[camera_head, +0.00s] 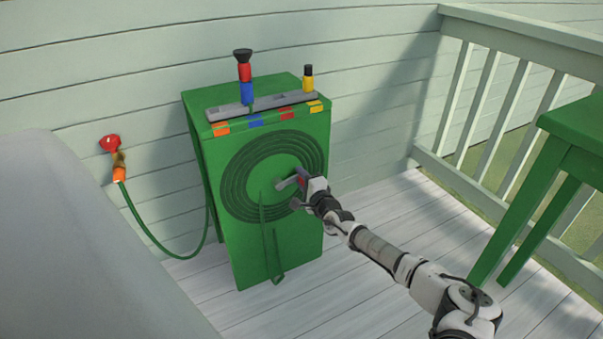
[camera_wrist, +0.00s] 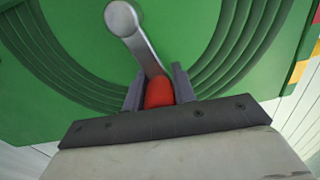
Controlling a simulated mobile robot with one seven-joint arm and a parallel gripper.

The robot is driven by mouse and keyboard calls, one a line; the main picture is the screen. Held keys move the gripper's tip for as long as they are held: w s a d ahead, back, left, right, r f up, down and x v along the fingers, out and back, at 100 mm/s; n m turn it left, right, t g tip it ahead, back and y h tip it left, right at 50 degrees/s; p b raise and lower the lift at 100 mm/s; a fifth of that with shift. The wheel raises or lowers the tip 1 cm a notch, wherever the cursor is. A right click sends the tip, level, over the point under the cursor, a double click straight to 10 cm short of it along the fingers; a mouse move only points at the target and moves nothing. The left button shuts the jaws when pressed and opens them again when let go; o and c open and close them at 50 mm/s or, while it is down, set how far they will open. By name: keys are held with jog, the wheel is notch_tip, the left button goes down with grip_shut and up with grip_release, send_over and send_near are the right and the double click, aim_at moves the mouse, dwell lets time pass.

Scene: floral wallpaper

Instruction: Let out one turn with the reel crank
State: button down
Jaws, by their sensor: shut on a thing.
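The green hose reel box (camera_head: 231,257) stands against the wall, with a coil of dark green hose (camera_head: 236,199) on its front face. A grey crank arm (camera_head: 286,183) sits at the middle of the coil. In the wrist view the crank arm (camera_wrist: 140,35) runs from a round hub at the top down to a red knob (camera_wrist: 159,93). My gripper (camera_wrist: 158,90) is shut on the red knob, one finger on each side. In the head view my gripper (camera_head: 303,186) hides most of the knob.
A grey rack on the box top holds a red and blue nozzle (camera_head: 245,82) and a yellow one (camera_head: 308,79). A red tap (camera_head: 110,143) with a hose is on the wall at left. A green table (camera_head: 573,133) stands at right, before a white railing (camera_head: 481,103).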

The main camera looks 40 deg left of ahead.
aim_at(290, 163)
jog(key=r+n+p, duration=0.1)
jog(key=p, duration=0.1)
jog(key=r+n+p, duration=0.2)
jog(key=p, duration=0.1)
jog(key=shift+s+a+n, duration=0.1)
jog(key=shift+s+n, duration=0.2)
jog(key=n+p, duration=0.2)
jog(key=shift+s+a+r+p, duration=0.1)
jog(key=shift+s+r+p, duration=0.2)
jog(key=shift+p, duration=0.1)
jog(key=shift+s+a+r+n+p, duration=0.15)
jog(key=shift+s+n+p, duration=0.1)
jog(key=shift+n+p, duration=0.45)
jog(key=c, duration=1.1)
grip_release()
jog(key=shift+c, duration=0.2)
jog(key=shift+s, duration=0.1)
jog(key=p+v, duration=0.2)
jog(key=v, duration=1.2)
